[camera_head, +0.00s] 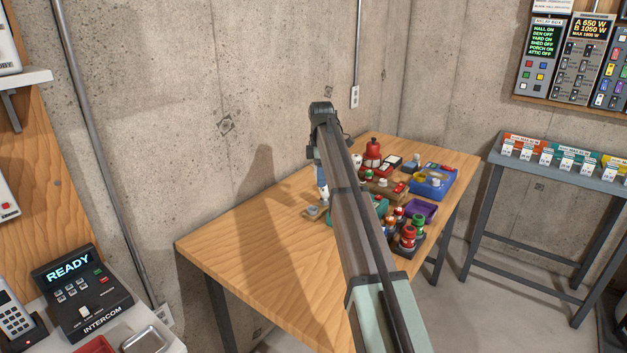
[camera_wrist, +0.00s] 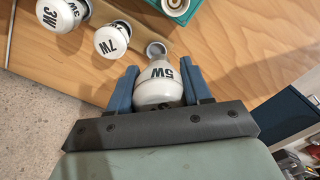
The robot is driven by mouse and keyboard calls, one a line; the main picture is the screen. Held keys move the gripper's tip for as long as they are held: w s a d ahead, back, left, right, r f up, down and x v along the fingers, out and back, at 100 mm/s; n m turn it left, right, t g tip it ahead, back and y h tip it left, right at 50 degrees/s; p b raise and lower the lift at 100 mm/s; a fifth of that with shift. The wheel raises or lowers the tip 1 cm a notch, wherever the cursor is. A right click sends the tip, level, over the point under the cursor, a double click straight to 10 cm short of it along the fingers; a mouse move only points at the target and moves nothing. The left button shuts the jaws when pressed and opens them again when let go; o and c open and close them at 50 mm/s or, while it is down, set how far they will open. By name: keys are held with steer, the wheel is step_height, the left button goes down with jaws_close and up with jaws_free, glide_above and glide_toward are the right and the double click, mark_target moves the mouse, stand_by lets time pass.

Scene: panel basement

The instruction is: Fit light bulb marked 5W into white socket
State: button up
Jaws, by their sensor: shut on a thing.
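My gripper (camera_wrist: 158,76) is shut on the white bulb marked 5W (camera_wrist: 161,90) in the wrist view. Its blue fingers press the bulb from both sides, and the lettering is upside down there. Just beyond the bulb is a small round grey-white spot (camera_wrist: 156,47) on a wooden strip; I cannot tell whether bulb and spot touch. A bulb marked 7W (camera_wrist: 112,41) and one marked 3W (camera_wrist: 57,13) lie to the left. In the head view my arm hides most of the gripper. I cannot pick out the white socket for sure.
A teal container (camera_wrist: 176,8) is at the top of the wrist view. In the head view, a blue tray (camera_head: 434,184), a purple tray (camera_head: 422,211) and red and green bottles crowd the right side of the wooden table (camera_head: 255,255). Its left part is clear.

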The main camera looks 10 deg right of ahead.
steer(key=s+d, duration=0.4)
steer(key=d, duration=0.1)
steer(key=shift+w+d+f, duration=0.15)
steer(key=shift+f, duration=1.25)
steer(key=shift+w+d+f, duration=0.1)
steer(key=shift+w+f, duration=0.05)
steer(key=shift+f, duration=1.25)
steer(key=shift+f, duration=0.55)
steer(key=o, duration=0.8)
steer(key=shift+c, duration=0.2)
step_height(320, 180, up, 11)
stand_by(0.3)
